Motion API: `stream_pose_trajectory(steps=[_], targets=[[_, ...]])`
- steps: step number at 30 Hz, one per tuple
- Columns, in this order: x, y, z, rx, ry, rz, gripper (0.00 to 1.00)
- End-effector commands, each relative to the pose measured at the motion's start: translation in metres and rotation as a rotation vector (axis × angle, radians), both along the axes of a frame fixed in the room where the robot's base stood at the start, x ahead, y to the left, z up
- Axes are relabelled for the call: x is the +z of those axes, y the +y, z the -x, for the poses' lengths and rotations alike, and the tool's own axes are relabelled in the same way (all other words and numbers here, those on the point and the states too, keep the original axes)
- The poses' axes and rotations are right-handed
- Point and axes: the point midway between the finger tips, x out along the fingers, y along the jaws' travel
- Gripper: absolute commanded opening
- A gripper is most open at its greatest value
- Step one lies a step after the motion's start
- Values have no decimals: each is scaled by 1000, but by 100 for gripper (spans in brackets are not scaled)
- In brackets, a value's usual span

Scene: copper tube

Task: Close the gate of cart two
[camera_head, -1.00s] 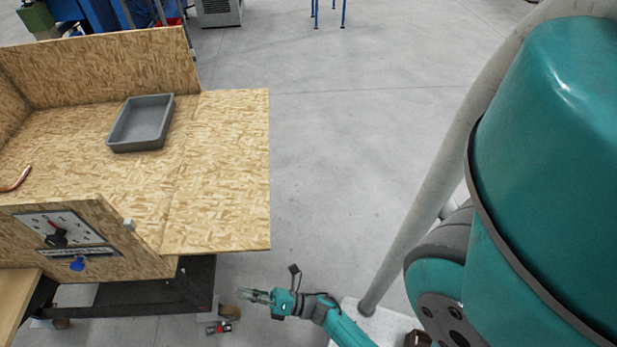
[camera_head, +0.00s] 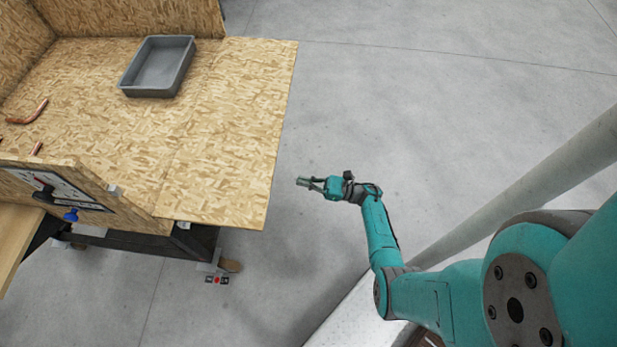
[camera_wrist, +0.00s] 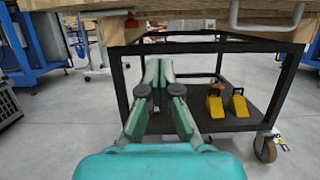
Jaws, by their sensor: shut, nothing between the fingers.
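A chipboard cart (camera_head: 95,75) stands at the left in the head view, its number not readable. Its right side board, the gate (camera_head: 235,130), lies folded down flat, level with the cart floor and jutting out to the right. My gripper (camera_head: 300,182) is shut and empty, just right of the gate's outer edge and apart from it in the picture. In the wrist view my fingers (camera_wrist: 157,64) point at the cart's black lower frame (camera_wrist: 215,48), below a board at the top edge. How high the gripper is against the gate is hard to tell.
A grey tray (camera_head: 158,68) and copper tubes (camera_head: 28,112) lie on the cart floor. A panel with a dial (camera_head: 50,186) is on the near wall. Yellow wedges (camera_wrist: 238,104) rest on the lower shelf. Grey floor right of the cart is clear.

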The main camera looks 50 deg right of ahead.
Motion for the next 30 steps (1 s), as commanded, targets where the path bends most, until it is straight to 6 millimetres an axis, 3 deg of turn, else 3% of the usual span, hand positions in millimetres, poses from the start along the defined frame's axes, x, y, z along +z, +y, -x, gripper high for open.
stream_pose_trajectory(steps=[12, 21, 30], targets=[[23, 46, -57, 3, -2, -1, 0], [54, 42, -54, -1, -1, 0, 0], [60, 42, -53, 0, 1, -2, 0]])
